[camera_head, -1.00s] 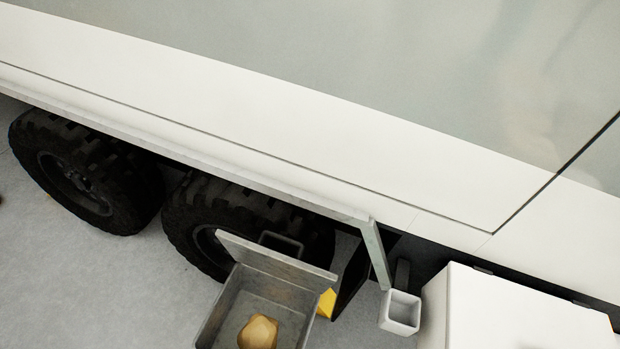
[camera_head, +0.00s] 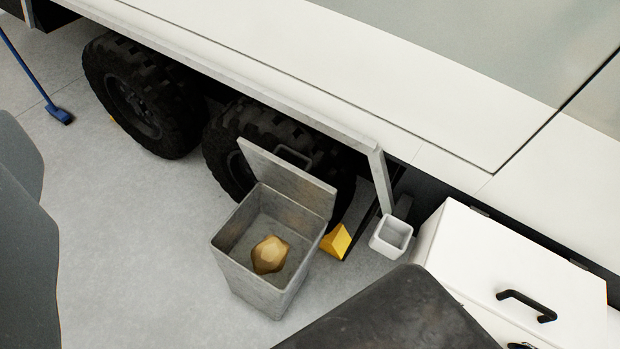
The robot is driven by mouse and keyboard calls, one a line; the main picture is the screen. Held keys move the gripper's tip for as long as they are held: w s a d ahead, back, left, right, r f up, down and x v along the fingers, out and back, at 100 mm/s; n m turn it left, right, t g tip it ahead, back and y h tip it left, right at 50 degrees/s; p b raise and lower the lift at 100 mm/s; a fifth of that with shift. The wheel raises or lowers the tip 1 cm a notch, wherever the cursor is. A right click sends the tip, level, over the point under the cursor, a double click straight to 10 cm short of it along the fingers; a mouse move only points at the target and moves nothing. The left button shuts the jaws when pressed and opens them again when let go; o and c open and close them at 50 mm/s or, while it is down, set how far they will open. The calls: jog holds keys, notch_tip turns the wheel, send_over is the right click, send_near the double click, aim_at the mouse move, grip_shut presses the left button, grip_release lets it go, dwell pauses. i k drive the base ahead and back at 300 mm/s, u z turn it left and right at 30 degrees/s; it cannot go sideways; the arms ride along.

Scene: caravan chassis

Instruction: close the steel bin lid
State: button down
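The steel bin (camera_head: 262,288) stands on the floor beside the caravan's wheel, near the middle of the view. Its lid (camera_head: 287,178) is open, standing up at the bin's back edge and tilted, with a handle (camera_head: 294,156) on its far side. A crumpled tan object (camera_head: 270,255) lies inside the bin. My gripper does not show as a recognisable pair of fingers. Dark grey shapes at the left edge and the bottom middle cover parts of the view; I cannot tell what they are.
Two black tyres (camera_head: 143,97) sit under the white caravan side (camera_head: 330,70). A yellow wedge (camera_head: 337,242) and a small white square cup (camera_head: 391,237) are right of the bin. A white box with a black handle (camera_head: 526,305) stands at right. Floor left of the bin is clear; a blue broom (camera_head: 60,114) is far left.

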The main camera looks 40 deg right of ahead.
aim_at(313, 194)
jog(key=z, duration=0.15)
jog(key=i, duration=0.95)
jog(key=u, duration=0.1)
